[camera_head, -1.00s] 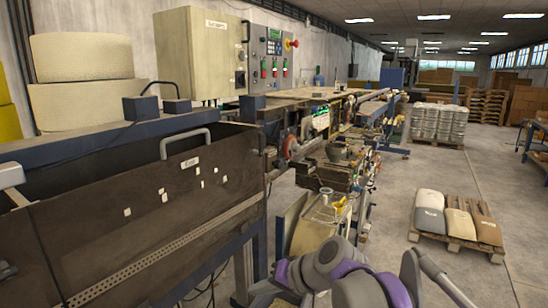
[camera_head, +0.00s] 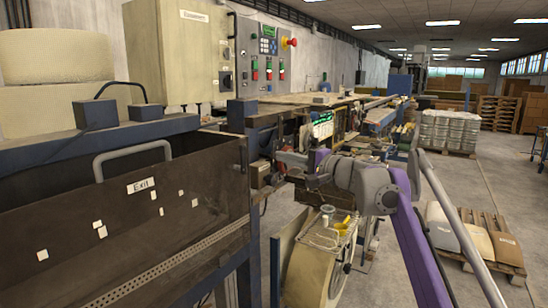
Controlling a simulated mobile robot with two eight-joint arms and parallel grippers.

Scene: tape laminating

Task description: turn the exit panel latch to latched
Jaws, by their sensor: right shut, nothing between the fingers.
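The exit panel (camera_head: 190,222) is a dark brown sheet with a white "Exit" label (camera_head: 141,185) and several small white squares. A grey bar handle (camera_head: 130,158) arches above its upper edge. I cannot make out the latch or tell its position. My right arm rises from the lower right, and its gripper (camera_head: 290,160) points left, to the right of the panel and apart from it. It is shut and empty, small and partly lost against the machinery behind. My left gripper is not in view.
A beige control cabinet (camera_head: 170,55) and a grey button panel (camera_head: 262,58) stand above the machine. A blue frame rail (camera_head: 60,150) runs behind the panel. A tape roll (camera_head: 305,275) sits below my arm. A pallet with sacks (camera_head: 475,240) stands at right on open floor.

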